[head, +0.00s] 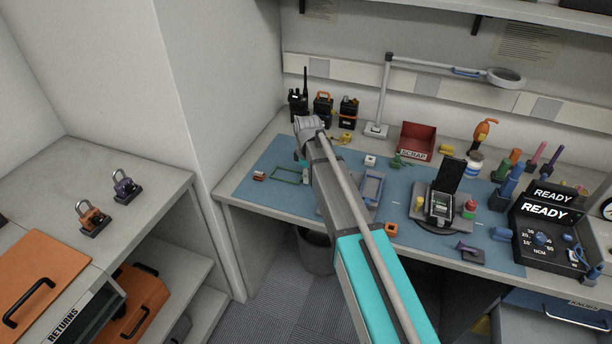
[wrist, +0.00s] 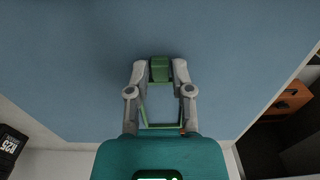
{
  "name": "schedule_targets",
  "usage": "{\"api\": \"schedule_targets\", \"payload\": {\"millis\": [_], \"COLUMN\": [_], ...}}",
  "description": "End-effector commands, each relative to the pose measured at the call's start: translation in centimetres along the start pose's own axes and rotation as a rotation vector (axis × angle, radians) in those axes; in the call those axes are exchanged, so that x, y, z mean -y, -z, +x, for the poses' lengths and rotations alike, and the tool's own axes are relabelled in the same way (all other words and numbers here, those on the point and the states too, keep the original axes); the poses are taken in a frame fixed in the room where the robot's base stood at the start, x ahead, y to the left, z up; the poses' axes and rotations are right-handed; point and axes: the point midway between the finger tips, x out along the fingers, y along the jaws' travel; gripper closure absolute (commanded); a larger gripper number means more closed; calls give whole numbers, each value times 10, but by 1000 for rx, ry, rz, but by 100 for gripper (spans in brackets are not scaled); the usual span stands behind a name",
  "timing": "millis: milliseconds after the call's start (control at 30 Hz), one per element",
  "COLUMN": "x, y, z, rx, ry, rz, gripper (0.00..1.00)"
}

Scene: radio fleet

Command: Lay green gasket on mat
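The green gasket (head: 291,176) is a thin rectangular outline over the left part of the blue mat (head: 250,188). In the wrist view the gasket (wrist: 160,126) shows its frame between my fingers, with a green block at the fingertips. My gripper (wrist: 160,70) is shut on that block. In the head view my fingertips are hidden behind my arm, at the gasket's right end. The gasket looks flat and close to the mat; I cannot tell whether it touches. The mat (wrist: 70,60) fills most of the wrist view.
A small red part (head: 259,176) lies just left of the gasket. Radios (head: 298,106) stand at the back. Mat in front of the gasket is clear.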

Motion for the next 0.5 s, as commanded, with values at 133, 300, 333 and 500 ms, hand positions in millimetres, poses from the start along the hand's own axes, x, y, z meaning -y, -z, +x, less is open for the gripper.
{"api": "schedule_targets", "payload": {"millis": [133,300,333,500], "x": [0,0,0,0], "y": [0,0,0,0], "z": [0,0,0,-1], "rx": [0,0,0,0], "ry": [0,0,0,0], "rz": [0,0,0,0], "gripper": [44,44,44,44]}}
